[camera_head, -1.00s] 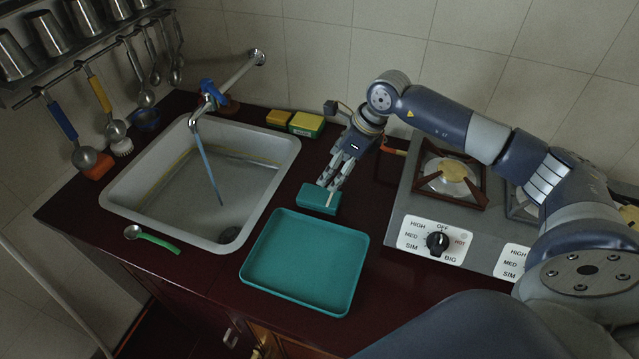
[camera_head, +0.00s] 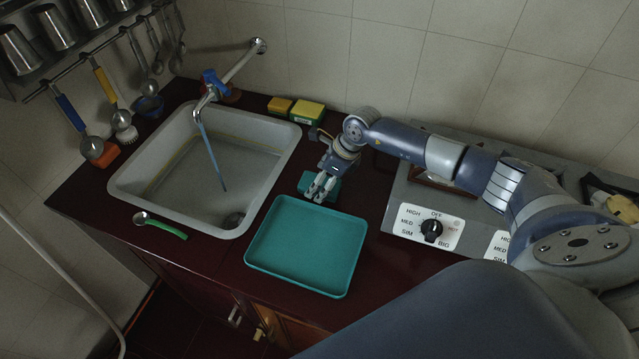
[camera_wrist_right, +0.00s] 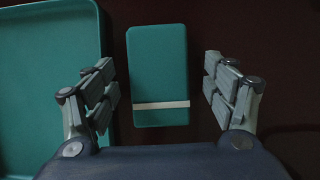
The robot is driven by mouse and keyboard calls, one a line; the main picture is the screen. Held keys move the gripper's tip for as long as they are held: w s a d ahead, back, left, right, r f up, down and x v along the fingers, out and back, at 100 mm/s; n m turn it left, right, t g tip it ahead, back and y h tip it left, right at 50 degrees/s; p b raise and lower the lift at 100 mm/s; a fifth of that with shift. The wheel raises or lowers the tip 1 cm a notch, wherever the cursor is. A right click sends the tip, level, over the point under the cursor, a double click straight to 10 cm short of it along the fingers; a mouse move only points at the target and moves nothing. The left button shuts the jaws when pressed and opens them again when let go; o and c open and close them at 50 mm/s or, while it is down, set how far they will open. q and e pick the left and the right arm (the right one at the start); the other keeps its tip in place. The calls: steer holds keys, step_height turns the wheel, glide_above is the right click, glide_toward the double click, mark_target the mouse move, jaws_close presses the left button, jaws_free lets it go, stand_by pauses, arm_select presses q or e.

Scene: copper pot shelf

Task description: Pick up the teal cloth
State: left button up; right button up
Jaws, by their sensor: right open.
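The teal cloth (camera_head: 307,183) is a folded block on the dark red counter, just behind the teal tray. In the right wrist view the cloth (camera_wrist_right: 158,70) has a white stripe across its near end. My right gripper (camera_head: 322,187) is directly over the cloth and hides part of it. In the wrist view my right gripper (camera_wrist_right: 158,95) is open, one finger on each side of the cloth with a gap on both sides. My left gripper is not in view.
The teal tray (camera_head: 305,245) lies close in front of the cloth; its edge (camera_wrist_right: 103,40) is near the left finger. The sink (camera_head: 235,118) is to the left, the stove (camera_head: 440,205) to the right. Yellow sponges (camera_head: 307,112) lie behind.

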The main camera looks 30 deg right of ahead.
steer(key=shift+f+b, duration=0.2)
steer(key=shift+b, duration=0.15)
stand_by(0.4)
steer(key=c, duration=1.2)
